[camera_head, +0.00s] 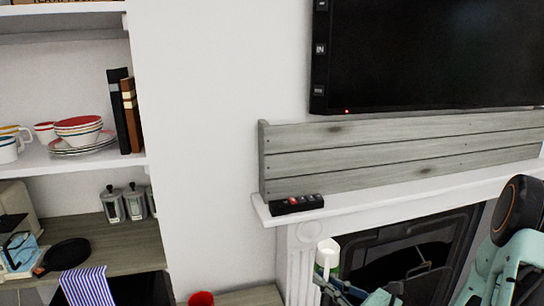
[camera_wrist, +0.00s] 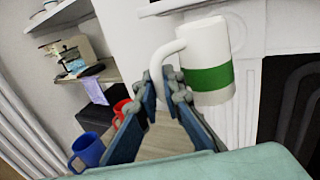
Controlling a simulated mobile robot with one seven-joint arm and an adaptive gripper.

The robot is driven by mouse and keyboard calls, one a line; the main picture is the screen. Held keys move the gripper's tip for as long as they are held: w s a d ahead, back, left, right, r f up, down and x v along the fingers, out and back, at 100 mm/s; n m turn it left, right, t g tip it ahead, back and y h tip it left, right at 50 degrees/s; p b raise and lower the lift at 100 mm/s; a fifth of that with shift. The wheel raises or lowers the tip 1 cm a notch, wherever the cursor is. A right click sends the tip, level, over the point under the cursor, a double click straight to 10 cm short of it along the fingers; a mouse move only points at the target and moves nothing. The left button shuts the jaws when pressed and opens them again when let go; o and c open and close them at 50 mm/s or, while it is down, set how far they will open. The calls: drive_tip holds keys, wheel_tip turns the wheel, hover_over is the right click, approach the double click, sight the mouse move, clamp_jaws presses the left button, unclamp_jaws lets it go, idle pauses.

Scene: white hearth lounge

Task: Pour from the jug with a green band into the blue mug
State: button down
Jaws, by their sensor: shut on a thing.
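The white jug with a green band (camera_wrist: 207,60) hangs in the air in the wrist view, a little tilted, with its handle towards my gripper. It also shows low in the head view (camera_head: 327,257), in front of the fireplace. My gripper (camera_wrist: 170,80) is shut on the jug's handle. The blue mug (camera_wrist: 88,149) stands on a wooden surface (camera_wrist: 160,139) at the lower left of the wrist view, apart from the jug. The blue mug is not seen in the head view. The inside of the jug is hidden.
A red mug (camera_wrist: 121,110) stands close beyond the blue mug; its top shows in the head view (camera_head: 201,298). Shelves with dishes (camera_head: 80,135) are at the left.

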sight(328, 273)
wheel_tip(328, 273, up, 3)
drive_tip(key=p, duration=0.1)
drive_tip(key=m+t+h+p, duration=0.1)
drive_tip(key=p, duration=0.1)
drive_tip(key=shift+f+h, duration=0.2)
drive_tip(key=shift+h, duration=0.1)
drive_tip(key=shift+s+d+r+m+t+h+p, duration=0.15)
drive_tip(key=shift+s+r+m+t+h+p, duration=0.1)
drive_tip(key=shift+m+t+h+p, duration=0.6)
drive_tip(key=shift+d+p, duration=0.1)
drive_tip(key=shift+p, duration=0.5)
drive_tip(key=shift+s+f, duration=0.1)
